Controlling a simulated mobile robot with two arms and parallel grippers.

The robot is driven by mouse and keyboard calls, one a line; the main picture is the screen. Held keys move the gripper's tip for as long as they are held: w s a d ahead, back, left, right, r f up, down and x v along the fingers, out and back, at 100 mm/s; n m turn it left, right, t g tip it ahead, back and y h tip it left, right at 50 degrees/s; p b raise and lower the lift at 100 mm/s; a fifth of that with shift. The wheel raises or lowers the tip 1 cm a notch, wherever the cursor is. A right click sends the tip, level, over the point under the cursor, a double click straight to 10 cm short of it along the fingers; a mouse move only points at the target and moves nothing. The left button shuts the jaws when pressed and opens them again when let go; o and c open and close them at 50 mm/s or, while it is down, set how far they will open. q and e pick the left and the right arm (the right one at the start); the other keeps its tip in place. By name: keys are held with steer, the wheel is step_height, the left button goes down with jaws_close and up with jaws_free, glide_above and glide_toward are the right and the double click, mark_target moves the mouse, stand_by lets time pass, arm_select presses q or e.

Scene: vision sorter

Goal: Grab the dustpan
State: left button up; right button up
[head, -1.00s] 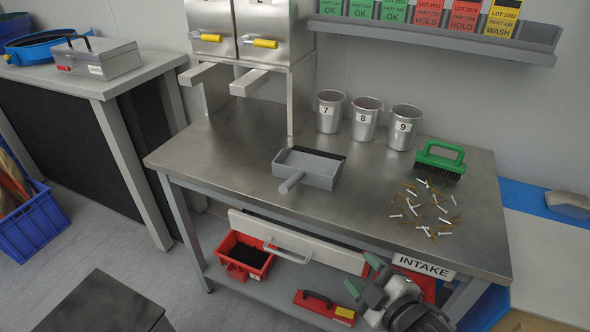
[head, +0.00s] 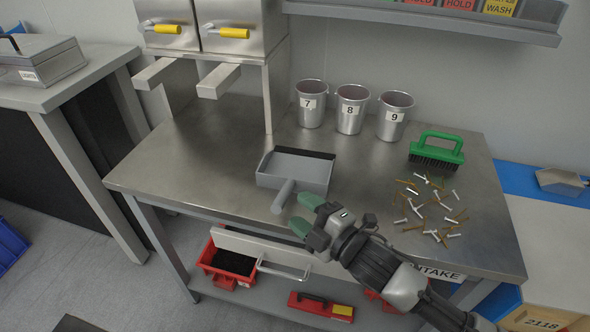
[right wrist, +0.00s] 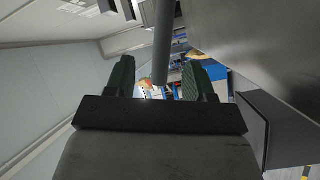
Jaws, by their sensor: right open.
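The grey dustpan (head: 312,170) lies on the steel bench, its open side with a dark edge facing the back. Its round grey handle (head: 283,196) points toward the bench's front edge. My right gripper (head: 304,213), with green fingertips, is open and empty just right of the handle's end. In the right wrist view, the grey handle (right wrist: 163,45) shows ahead between the two open fingers of the gripper (right wrist: 158,64). I cannot tell whether a finger touches it. My left gripper is not in view.
Three metal cups (head: 350,110) stand behind the dustpan. A green brush (head: 436,150) and scattered screws and pins (head: 430,208) lie to the right. A metal dispenser with yellow handles (head: 240,30) stands at the back left. An open drawer (head: 240,243) sits below the bench front.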

mark_target(282, 198)
steer(key=shift+x, duration=0.8)
steer(key=x, duration=0.4)
steer(key=shift+w+a+f, duration=0.1)
steer(key=shift+a+f, duration=0.05)
steer(key=shift+a, duration=0.05)
steer(key=shift+w+a, duration=0.1)
steer(key=shift+c, duration=1.1)
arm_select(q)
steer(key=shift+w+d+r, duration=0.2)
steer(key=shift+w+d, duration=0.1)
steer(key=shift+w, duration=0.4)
arm_select(e)
jaws_close()
